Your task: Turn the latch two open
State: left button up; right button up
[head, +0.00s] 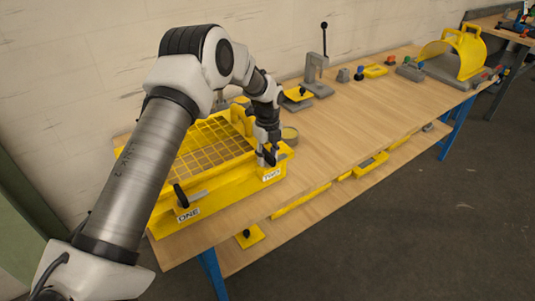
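A yellow box (228,187) with a yellow grid lid (205,150) stands at the left end of the wooden bench. Latch one, with a black handle (181,196), sits on its front left above the label "ONE". The label "TWO" (271,175) is on the front right corner. My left gripper (268,158) points down at that corner, right above this label. Its dark fingers cover latch two, so the latch's position is hidden. Whether the fingers are open or shut on it is too small to tell. My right gripper is not in view.
A round container (289,135) stands close behind my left gripper. A grey lever press (316,75) stands at the back, and a yellow curved guard (455,55) farther right. The bench front, right of the box, is clear. A lower shelf holds yellow parts (370,164).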

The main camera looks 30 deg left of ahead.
aim_at(268, 153)
pick_arm(q)
jog(key=shift+w+r, duration=0.15)
jog(key=shift+r, duration=0.05)
jog(key=shift+r, duration=0.2)
notch_tip(268, 153, up, 11)
jog(key=shift+r, duration=0.2)
dwell(0.4)
